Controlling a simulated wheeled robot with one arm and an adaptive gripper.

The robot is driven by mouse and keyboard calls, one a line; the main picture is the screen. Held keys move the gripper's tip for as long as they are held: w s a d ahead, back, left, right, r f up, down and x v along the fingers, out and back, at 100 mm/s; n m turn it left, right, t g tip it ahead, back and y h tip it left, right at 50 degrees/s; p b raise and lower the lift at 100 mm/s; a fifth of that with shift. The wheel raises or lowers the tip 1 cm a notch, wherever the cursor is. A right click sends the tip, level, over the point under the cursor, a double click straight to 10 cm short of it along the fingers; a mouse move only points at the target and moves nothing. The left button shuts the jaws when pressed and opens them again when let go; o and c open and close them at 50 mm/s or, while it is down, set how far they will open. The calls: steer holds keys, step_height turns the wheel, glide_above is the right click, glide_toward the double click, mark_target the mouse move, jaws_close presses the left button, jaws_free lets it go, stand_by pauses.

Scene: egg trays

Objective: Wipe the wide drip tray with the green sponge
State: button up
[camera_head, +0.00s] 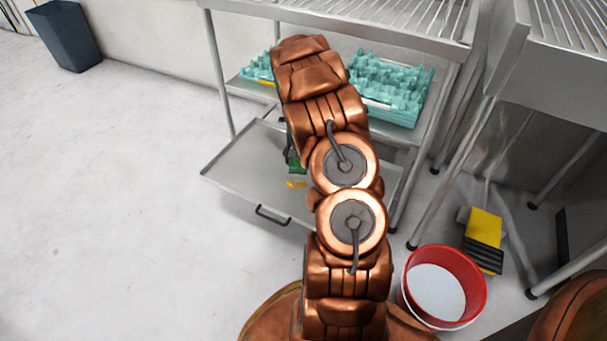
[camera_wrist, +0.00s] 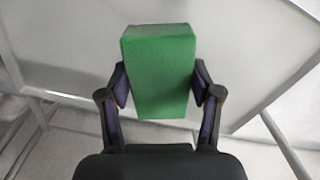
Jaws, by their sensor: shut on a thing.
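The wide drip tray (camera_head: 243,176) is a grey metal tray pulled out low under the rack, with a dark handle on its front edge. A yellow-orange smear (camera_head: 296,184) lies on it near the middle. My gripper (camera_wrist: 160,88) is shut on the green sponge (camera_wrist: 160,65), with a finger on each side of it. In the head view only a bit of the green sponge (camera_head: 293,163) shows beside my arm, over the tray. My arm hides the tray's right part. I cannot tell whether the sponge touches the tray.
Teal egg trays (camera_head: 392,85) sit on the shelf above the drip tray. A red bucket (camera_head: 472,275) and a yellow and black object (camera_head: 484,240) stand on the floor at right. A dark bin (camera_head: 70,35) stands at the far left. The left floor is clear.

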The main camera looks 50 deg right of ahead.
steer(key=f, duration=0.1)
steer(key=s+d+f+b, duration=0.1)
steer(key=shift+d+f, duration=0.1)
steer(key=shift+f, duration=0.2)
steer(key=shift+f+b, duration=0.95)
steer(key=shift+f, duration=1.5)
